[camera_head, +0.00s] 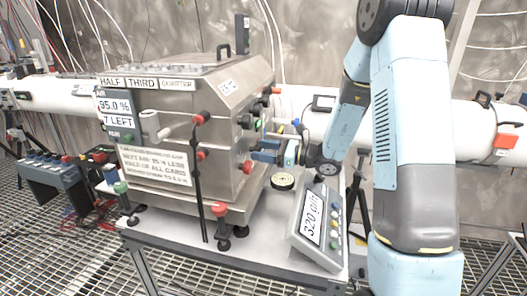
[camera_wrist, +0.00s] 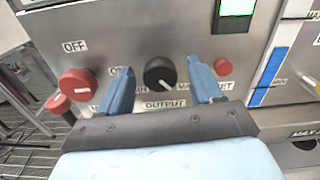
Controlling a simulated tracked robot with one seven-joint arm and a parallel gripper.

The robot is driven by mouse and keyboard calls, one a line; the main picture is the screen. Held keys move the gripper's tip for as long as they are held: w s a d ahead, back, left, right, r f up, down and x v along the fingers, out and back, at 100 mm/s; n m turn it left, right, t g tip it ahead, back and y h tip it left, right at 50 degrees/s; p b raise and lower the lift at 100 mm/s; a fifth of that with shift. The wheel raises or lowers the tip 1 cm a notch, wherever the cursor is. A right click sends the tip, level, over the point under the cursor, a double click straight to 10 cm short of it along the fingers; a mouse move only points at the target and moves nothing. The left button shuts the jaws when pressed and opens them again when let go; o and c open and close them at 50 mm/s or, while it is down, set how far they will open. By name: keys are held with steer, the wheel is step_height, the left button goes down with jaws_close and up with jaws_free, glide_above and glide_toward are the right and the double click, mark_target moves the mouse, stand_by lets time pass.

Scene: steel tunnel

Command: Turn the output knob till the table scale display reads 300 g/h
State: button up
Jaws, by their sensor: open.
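The output knob (camera_wrist: 160,74) is black with a white pointer line, on the steel machine's panel above an OUTPUT label (camera_wrist: 165,104) in the wrist view. The pointer slants toward the lower right. My gripper (camera_wrist: 159,82) is open, its two blue fingers on either side of the knob with gaps on both sides. In the head view my gripper (camera_head: 270,150) is at the machine's right side, and the knob cannot be made out there. The table scale display (camera_head: 312,215) stands tilted on the table and reads 320 g/h.
The steel machine (camera_head: 160,100) fills the table's left part. Red knobs (camera_wrist: 77,85) and a small red button (camera_wrist: 222,66) flank the output knob. A round yellow-rimmed piece (camera_head: 283,181) lies on the table (camera_head: 265,240) near the scale.

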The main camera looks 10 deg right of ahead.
steer(key=c, duration=1.1)
steer(key=shift+o, duration=0.2)
steer(key=shift+n, duration=0.9)
steer(key=o, duration=1.1)
steer(key=shift+c, duration=0.2)
steer(key=v, duration=1.4)
steer(key=shift+f, duration=0.1)
